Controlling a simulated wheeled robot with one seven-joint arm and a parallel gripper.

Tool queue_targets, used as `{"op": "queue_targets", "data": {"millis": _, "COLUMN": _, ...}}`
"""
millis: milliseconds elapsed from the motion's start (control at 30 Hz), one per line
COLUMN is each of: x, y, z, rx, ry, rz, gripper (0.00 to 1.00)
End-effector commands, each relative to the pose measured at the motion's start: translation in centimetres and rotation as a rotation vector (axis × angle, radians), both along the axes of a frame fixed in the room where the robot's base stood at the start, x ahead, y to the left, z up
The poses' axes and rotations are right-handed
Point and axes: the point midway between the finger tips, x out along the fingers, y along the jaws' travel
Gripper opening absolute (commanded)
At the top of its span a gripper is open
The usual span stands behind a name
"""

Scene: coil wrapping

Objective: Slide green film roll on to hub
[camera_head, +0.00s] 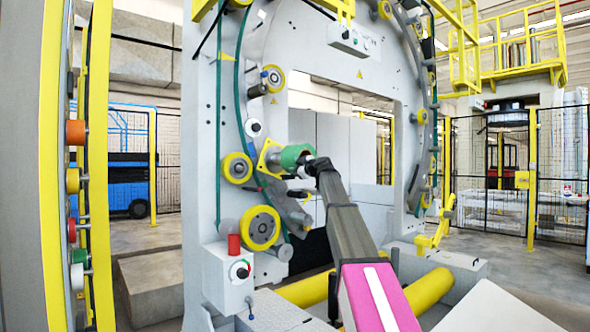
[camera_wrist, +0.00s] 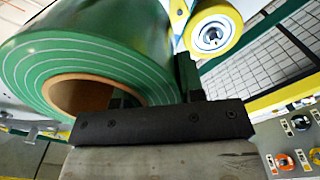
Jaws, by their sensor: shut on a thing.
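The green film roll (camera_head: 291,155) is at the ring machine in the head view, at the end of my outstretched arm. In the wrist view the green roll (camera_wrist: 100,45) fills the upper left, with its brown cardboard core (camera_wrist: 75,92) facing the camera. My gripper (camera_head: 309,163) is shut on the roll's wall. In the wrist view one dark finger of my gripper (camera_wrist: 155,92) reaches into the core and the other lies along the outer side. A grey cylinder, apparently the hub (camera_head: 274,163), shows beside a yellow plate (camera_head: 266,152), just left of the roll. I cannot tell whether the roll is around it.
Yellow rollers (camera_head: 237,167) and a larger yellow wheel (camera_head: 261,228) sit close on the machine's grey ring frame (camera_head: 201,130). A stand at the far left carries several coloured rolls on pegs (camera_head: 75,132). A red-topped control box (camera_head: 229,278) stands below. Yellow floor rollers (camera_head: 428,291) lie lower right.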

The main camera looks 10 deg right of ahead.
Motion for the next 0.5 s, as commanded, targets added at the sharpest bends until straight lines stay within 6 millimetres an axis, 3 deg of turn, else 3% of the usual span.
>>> {"op": "queue_targets", "data": {"millis": 500, "x": -1.3, "y": -0.9, "z": 0.1, "rx": 0.002, "ry": -0.002, "rz": -0.001, "gripper": 0.0}}
